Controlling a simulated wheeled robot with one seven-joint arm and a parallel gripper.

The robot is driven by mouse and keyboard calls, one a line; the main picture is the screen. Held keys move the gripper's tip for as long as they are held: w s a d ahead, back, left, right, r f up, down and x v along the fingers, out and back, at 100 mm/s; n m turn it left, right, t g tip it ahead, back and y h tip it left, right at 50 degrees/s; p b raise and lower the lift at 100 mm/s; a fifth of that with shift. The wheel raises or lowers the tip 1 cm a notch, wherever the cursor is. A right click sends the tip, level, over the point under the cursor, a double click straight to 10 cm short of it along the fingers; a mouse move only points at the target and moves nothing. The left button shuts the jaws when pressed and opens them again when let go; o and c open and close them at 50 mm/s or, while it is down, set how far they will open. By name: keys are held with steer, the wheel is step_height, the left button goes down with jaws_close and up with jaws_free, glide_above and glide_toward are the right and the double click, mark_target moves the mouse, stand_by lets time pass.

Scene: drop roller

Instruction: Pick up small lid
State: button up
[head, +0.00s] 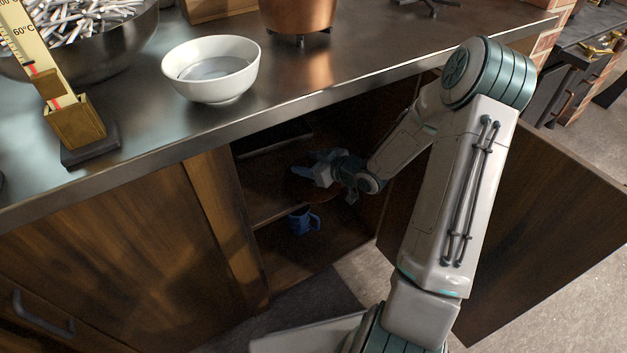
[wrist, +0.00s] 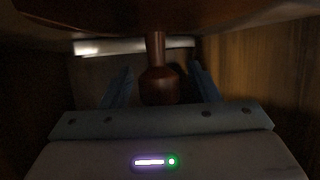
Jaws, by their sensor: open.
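My gripper (head: 322,168) reaches into the open dark cabinet under the counter. In the wrist view its two blue fingers (wrist: 161,88) are apart and open. A brown rounded knob on a thin stem (wrist: 157,82) shows between the fingers, with a gap on either side. The stem runs up to a broad reddish-brown round surface (wrist: 160,15) at the top of that view, likely the small lid. In the head view a brown rounded edge (head: 318,192) shows just below my gripper; the rest is hidden in shadow and behind the gripper.
A blue mug (head: 303,221) stands on the cabinet's lower level. Wooden walls are close around the gripper (wrist: 260,70). The cabinet door (head: 560,210) is swung open at right. A white bowl (head: 211,70) and copper pot (head: 298,15) stand on the counter above.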

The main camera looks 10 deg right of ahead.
jaws_close()
steer(key=shift+r, duration=0.1)
